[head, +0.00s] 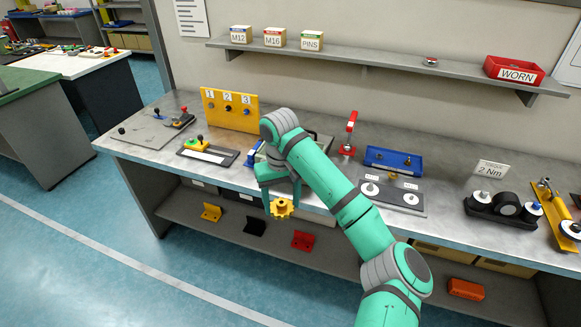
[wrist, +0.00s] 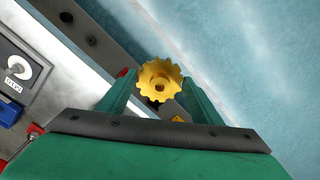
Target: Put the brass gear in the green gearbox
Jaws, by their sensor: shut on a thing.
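The brass gear (head: 282,208) is a yellow toothed wheel with a hole in its middle. My gripper (head: 281,199) is shut on it and holds it in the air in front of the bench's front edge, above the lower shelf's level. In the wrist view the gear (wrist: 160,80) sits between the two green fingers of my gripper (wrist: 161,92), its toothed face and bore showing. I cannot make out the green gearbox for certain; my arm covers part of the bench middle, where a greyish box edge shows behind it.
The grey bench (head: 140,152) carries a yellow numbered panel (head: 230,109), a red clamp-like part (head: 349,134), a blue tray (head: 393,161) and a plate with white discs (head: 390,193). Yellow, black and red brackets lie on the lower shelf (head: 180,211). The floor in front is clear.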

